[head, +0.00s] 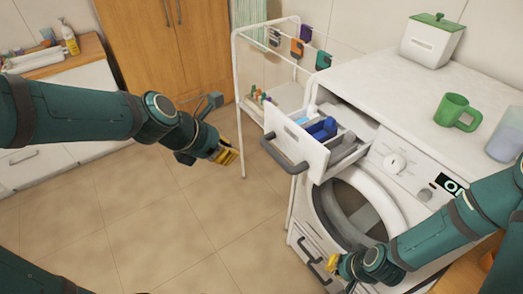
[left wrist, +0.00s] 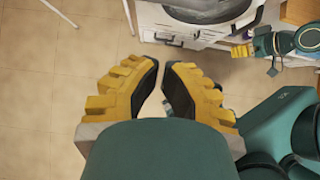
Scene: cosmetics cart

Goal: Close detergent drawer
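The detergent drawer (head: 297,146) is pulled far out of the white washing machine (head: 308,226) at its upper left. It has a white front, a dark grey bar handle (head: 284,157) and compartments with blue parts inside. My left gripper (head: 229,156) hangs left of the drawer front, apart from the handle. In the left wrist view its yellow fingers (left wrist: 163,68) have tips close together with a narrow gap and nothing held. My right gripper (head: 336,266) is low in front of the machine door. It also shows in the left wrist view (left wrist: 236,52), too small to judge its opening.
A white drying rack (head: 238,85) with hanging items stands left of the machine, close behind the drawer. A green mug (head: 452,110), a clear cup (head: 505,135) and a white box with green lid (head: 431,42) stand on top. The tiled floor (head: 150,225) is clear.

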